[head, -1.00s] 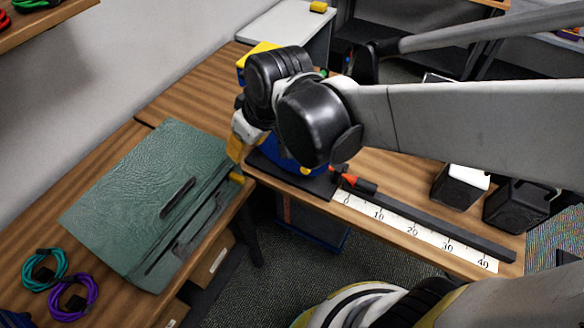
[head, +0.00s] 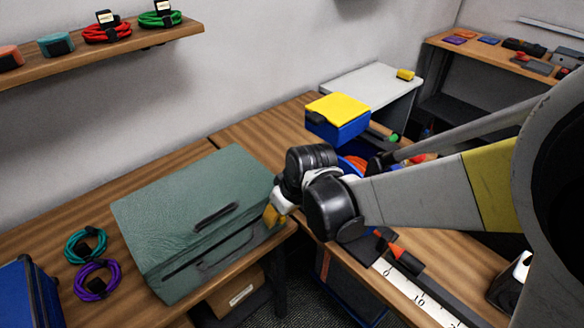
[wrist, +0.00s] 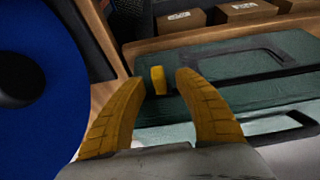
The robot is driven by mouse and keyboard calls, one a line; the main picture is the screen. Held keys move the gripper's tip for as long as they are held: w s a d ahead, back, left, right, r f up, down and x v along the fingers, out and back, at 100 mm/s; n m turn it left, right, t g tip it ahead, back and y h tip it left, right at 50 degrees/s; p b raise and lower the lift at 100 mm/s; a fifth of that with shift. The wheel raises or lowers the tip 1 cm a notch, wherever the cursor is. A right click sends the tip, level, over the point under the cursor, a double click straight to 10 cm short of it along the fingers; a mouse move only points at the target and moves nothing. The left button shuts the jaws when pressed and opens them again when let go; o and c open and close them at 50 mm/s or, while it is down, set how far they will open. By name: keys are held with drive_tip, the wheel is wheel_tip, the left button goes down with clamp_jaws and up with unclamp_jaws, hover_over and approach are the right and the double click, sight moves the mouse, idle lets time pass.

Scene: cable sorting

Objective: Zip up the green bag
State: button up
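The green bag (head: 195,215) lies closed like a flat case on the wooden table, with a dark handle on its front side. In the wrist view the green bag (wrist: 215,85) fills the middle and right. Its small yellow zip pull (wrist: 158,80) is at the bag's end. My gripper (wrist: 161,77) is open, its two yellow fingers on either side of the pull, with visible gaps. I cannot tell whether the pull is fully between the fingertips or just beyond them. In the head view my wrist hides part of the bag's right end.
Teal (head: 86,245) and purple (head: 97,280) cable coils lie left of the bag, near a blue case (head: 28,295). A blue box with yellow lid (head: 338,108) stands behind my wrist. A large blue disc (wrist: 40,90) is close at left in the wrist view.

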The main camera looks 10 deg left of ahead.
drive_tip(key=shift+f, duration=0.2)
clamp_jaws()
